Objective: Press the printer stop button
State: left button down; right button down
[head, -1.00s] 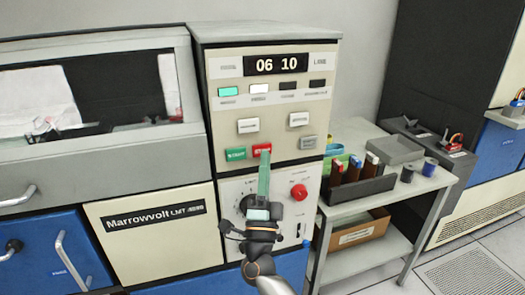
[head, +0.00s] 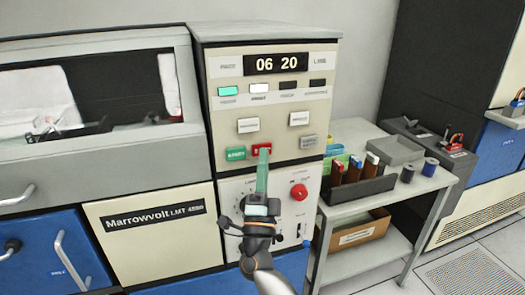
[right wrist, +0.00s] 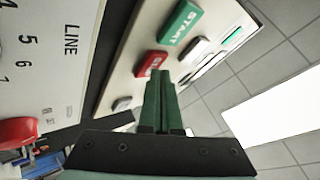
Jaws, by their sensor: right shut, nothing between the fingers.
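The red stop button (head: 258,147) is on the cream control panel (head: 222,128), just right of the green start button (head: 236,153). It also shows in the right wrist view (right wrist: 146,62), partly hidden by my fingers, with the green start button (right wrist: 180,22) beside it. My right gripper (head: 264,153) is shut and empty, its green fingers pointing up at the stop button. In the right wrist view its fingertips (right wrist: 160,74) overlap the button's edge; I cannot tell whether they touch it. My left gripper is not in view.
A counter display (head: 276,64) reads 06 20. A red knob (head: 299,192) sits below on the lower panel. The printer window (head: 110,92) is at left. A grey side table (head: 430,182) with trays and spools stands at right.

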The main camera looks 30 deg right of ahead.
jog(key=shift+w, duration=0.2)
jog(key=shift+s, duration=0.1)
dwell(0.4)
jog(key=shift+s+a+p, duration=0.15)
jog(key=shift+s+p, duration=0.15)
jog(key=shift+s, duration=0.45)
jog(key=s, duration=0.2)
jog(key=s+a+p, duration=0.1)
jog(key=s, duration=0.2)
jog(key=shift+a+p, duration=0.1)
jog(key=shift+p, duration=0.2)
jog(key=shift+w, duration=0.1)
dwell(0.4)
